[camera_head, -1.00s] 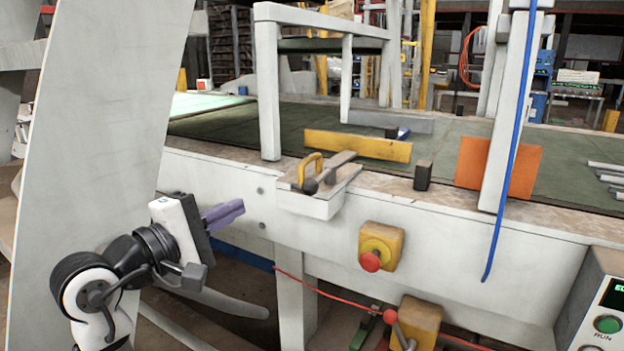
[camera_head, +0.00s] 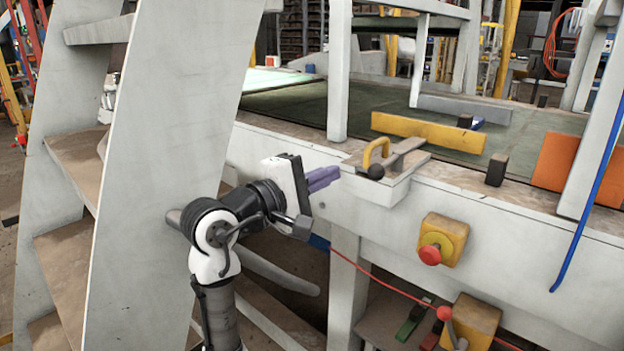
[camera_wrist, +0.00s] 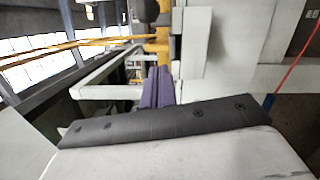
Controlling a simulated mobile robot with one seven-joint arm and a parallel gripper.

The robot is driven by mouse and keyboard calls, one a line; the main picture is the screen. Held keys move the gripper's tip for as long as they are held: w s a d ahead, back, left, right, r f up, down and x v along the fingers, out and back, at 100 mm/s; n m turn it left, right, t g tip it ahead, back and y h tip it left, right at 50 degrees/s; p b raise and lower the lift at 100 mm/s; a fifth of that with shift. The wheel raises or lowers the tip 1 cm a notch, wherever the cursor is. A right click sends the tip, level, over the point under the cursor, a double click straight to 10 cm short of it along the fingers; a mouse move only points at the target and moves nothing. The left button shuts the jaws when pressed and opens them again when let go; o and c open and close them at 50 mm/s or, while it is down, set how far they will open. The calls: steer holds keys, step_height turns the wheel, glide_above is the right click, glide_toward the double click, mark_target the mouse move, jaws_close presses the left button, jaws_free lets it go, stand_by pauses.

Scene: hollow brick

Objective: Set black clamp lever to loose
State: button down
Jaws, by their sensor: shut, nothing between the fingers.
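The clamp lever is a dark grey bar (camera_head: 402,151) with a round black knob (camera_head: 376,171) at its near end. It lies on a white bracket (camera_head: 385,188) on the bench edge, beside a yellow arched handle (camera_head: 375,151). In the head view the bar slants from the knob up to the right. My gripper (camera_head: 336,173), with purple fingers, is shut and empty, just left of the bracket and apart from the knob. In the wrist view its fingers (camera_wrist: 158,78) point up toward the white bracket (camera_wrist: 193,42). A dark shape at the top there may be the knob.
A yellow box with a red button (camera_head: 442,240) is on the bench front, right of the bracket. A black block (camera_head: 496,170) and an orange plate (camera_head: 556,163) stand on the bench. A large white panel (camera_head: 165,150) is left of my arm. A red cable (camera_head: 385,282) hangs below.

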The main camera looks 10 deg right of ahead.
mark_target(364, 169)
steer(key=d, duration=0.4)
steer(key=d+r+p, duration=0.1)
steer(key=d, duration=0.1)
steer(key=shift+s+d, duration=0.25)
steer(key=shift+s, duration=0.1)
steer(key=shift+t+p, duration=0.3)
